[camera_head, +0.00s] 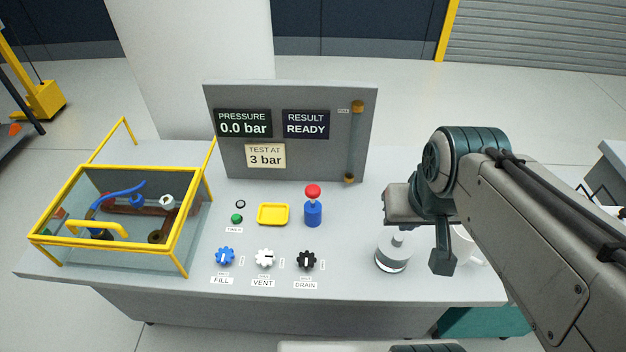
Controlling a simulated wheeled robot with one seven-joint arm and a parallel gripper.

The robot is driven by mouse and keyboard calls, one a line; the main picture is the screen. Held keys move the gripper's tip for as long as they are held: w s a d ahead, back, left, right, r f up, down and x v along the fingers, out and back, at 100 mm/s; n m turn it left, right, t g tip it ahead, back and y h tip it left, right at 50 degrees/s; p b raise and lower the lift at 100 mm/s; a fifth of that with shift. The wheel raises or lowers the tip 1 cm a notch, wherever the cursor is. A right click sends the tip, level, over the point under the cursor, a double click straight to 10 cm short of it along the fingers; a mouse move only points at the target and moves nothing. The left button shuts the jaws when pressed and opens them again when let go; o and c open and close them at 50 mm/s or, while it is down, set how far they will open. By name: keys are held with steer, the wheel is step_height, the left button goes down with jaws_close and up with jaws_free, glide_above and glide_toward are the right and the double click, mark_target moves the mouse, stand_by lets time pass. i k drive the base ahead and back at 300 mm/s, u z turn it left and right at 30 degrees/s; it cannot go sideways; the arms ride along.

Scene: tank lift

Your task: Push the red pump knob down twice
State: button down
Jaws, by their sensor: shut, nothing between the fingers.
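The red pump knob (313,191) sits on top of a blue pump body (313,214) that stands upright on the bench, in front of the grey panel. The knob is raised, with a short pale stem between it and the body. My gripper (443,266) points down at the right of the bench, well to the right of the pump and apart from it. Its fingers are shut and hold nothing. My arm comes in from the lower right and hides part of the bench's right side.
A grey cylinder (392,252) stands left of my gripper; a white mug (466,246) is partly hidden behind it. Blue, white and black valve knobs (265,258), a green button (237,218) and a yellow tray (273,205) lie left. The panel (222,165) reads 0.0 bar, READY. A yellow-framed tank (190,205) stands far left.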

mark_target(312, 190)
steer(key=z, duration=3.05)
steer(key=k, duration=1.2)
steer(key=u, duration=1.85)
